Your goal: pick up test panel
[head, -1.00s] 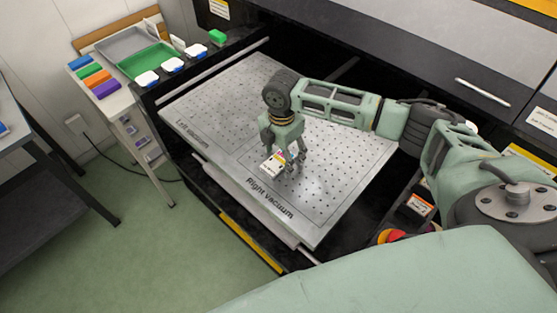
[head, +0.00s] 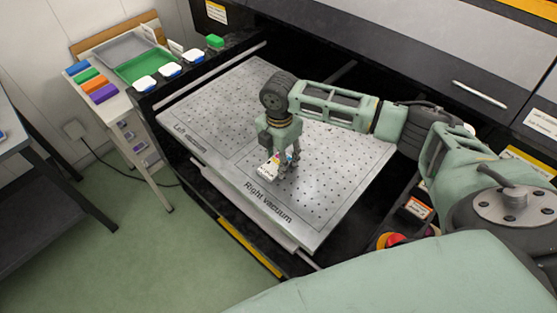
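The test panel (head: 267,172) is a small white card with coloured marks. It is at the front middle of the perforated metal plate, near the "Right vacuum" lettering. My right gripper (head: 284,170) points down over the plate, with its fingers at the panel and partly covering it. The fingers are small and overlap the panel in this view, so I cannot tell if they are shut on it. I also cannot tell whether the panel rests on the plate or is slightly above it. My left gripper is out of view.
The perforated plate (head: 215,115) is otherwise bare. White-lidded containers (head: 170,69) and a green block (head: 214,41) stand on the black edge behind it at left. A side table holds a green tray (head: 145,66) and coloured blocks (head: 96,84). A red knob (head: 392,240) is at front right.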

